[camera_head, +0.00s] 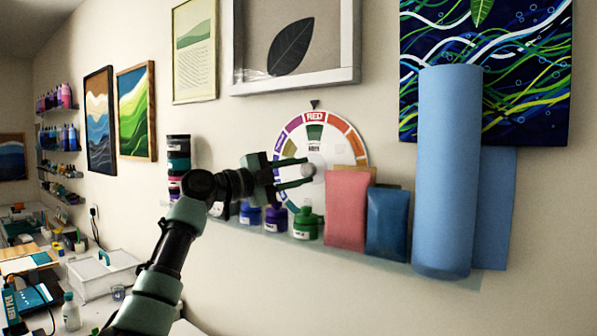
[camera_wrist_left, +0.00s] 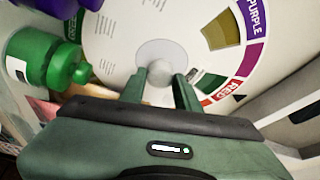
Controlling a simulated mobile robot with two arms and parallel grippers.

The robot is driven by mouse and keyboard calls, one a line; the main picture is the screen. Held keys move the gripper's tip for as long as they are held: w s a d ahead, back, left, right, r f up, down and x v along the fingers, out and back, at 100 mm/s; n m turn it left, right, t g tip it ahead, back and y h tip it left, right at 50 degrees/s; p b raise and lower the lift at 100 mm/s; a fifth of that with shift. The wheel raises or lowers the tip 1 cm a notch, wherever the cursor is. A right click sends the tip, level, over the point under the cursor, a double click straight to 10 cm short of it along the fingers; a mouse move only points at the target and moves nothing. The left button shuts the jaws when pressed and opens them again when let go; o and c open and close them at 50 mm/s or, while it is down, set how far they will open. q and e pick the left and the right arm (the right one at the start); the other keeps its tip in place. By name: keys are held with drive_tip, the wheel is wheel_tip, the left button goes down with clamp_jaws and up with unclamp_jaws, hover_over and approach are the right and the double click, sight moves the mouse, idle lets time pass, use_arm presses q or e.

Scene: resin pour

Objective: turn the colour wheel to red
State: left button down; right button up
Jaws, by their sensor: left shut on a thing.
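The colour wheel (camera_head: 349,143) hangs on the wall, a white-centred disc with a coloured rim. Its RED label (camera_head: 315,116) is at the top, just below a small black pointer (camera_head: 314,104). The wrist view shows the wheel close up (camera_wrist_left: 120,35), with the RED label (camera_wrist_left: 228,92) beside the black pointer and the PURPLE label farther along the rim. My left gripper (camera_head: 306,171) is shut on the pale round knob (camera_wrist_left: 159,92) at the wheel's centre, one finger on each side. Shelf items hide the wheel's lower part. My right gripper is out of view.
Below the wheel, a wall shelf (camera_head: 340,258) holds small paint jars, a green bottle (camera_head: 306,224), a pink pouch (camera_head: 346,210), a blue pouch (camera_head: 387,222) and a tall blue roll (camera_head: 447,170). A stack of jars (camera_head: 178,165) stands left of my gripper. Framed pictures hang above.

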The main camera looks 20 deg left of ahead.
use_arm(q)
drive_tip(key=shift+f, duration=0.15)
drive_tip(key=c, duration=1)
unclamp_jaws()
drive_tip(key=shift+w, duration=0.15)
drive_tip(key=b+v, duration=0.3)
drive_tip(key=v, duration=0.4)
drive_tip(key=shift+s+a+f, duration=0.1)
drive_tip(key=shift+s+a, duration=0.15)
drive_tip(key=shift+s, duration=0.05)
